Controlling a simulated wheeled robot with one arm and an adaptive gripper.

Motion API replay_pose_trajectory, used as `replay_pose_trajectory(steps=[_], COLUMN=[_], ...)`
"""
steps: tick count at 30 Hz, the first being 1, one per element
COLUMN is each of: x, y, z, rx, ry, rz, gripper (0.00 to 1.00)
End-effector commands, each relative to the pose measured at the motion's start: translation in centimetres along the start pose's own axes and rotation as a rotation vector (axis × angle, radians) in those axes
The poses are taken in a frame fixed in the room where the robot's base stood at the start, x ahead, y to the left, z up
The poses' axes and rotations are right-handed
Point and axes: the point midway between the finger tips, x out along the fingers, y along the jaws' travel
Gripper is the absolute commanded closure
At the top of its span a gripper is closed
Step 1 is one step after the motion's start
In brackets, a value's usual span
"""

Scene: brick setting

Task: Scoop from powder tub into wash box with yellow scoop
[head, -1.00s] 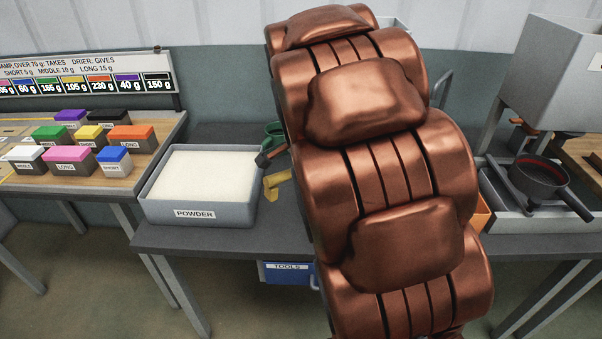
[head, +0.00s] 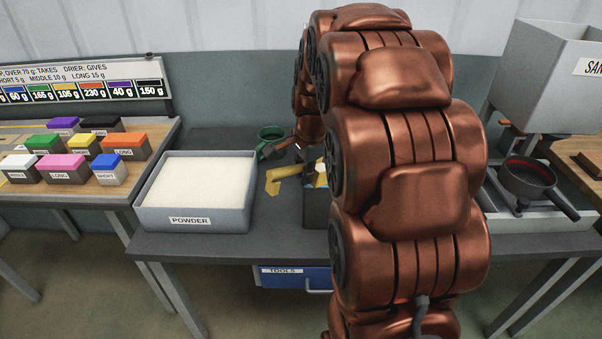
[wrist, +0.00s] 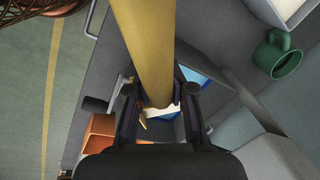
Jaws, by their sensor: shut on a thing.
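The powder tub (head: 141,205), a grey box full of white powder, stands on the dark bench left of my arm. The yellow scoop (head: 283,176) shows between the tub and my arm; its far part is hidden. In the wrist view, my gripper (wrist: 158,104) is shut on the scoop's thick yellow handle (wrist: 142,45), which runs up out of the picture. The scoop's bowl is out of that view. A dark grey box (head: 315,211) stands partly behind my arm; I cannot tell whether it is the wash box.
A green mug (head: 270,140) stands behind the scoop and also shows in the wrist view (wrist: 285,58). Coloured blocks (head: 64,165) lie on the left table. A black pan (head: 528,180) stands at the right. A blue tools drawer (head: 300,280) is below the bench.

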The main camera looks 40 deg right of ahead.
Motion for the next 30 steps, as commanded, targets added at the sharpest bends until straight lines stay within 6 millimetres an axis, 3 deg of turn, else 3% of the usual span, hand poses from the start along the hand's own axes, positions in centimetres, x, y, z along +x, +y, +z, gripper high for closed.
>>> replay_pose_trajectory(steps=[30], x=[-1.1], y=[-0.4], z=[-2.2], rx=[0.026], ry=[-0.139], rz=[0.016], gripper=[1.0])
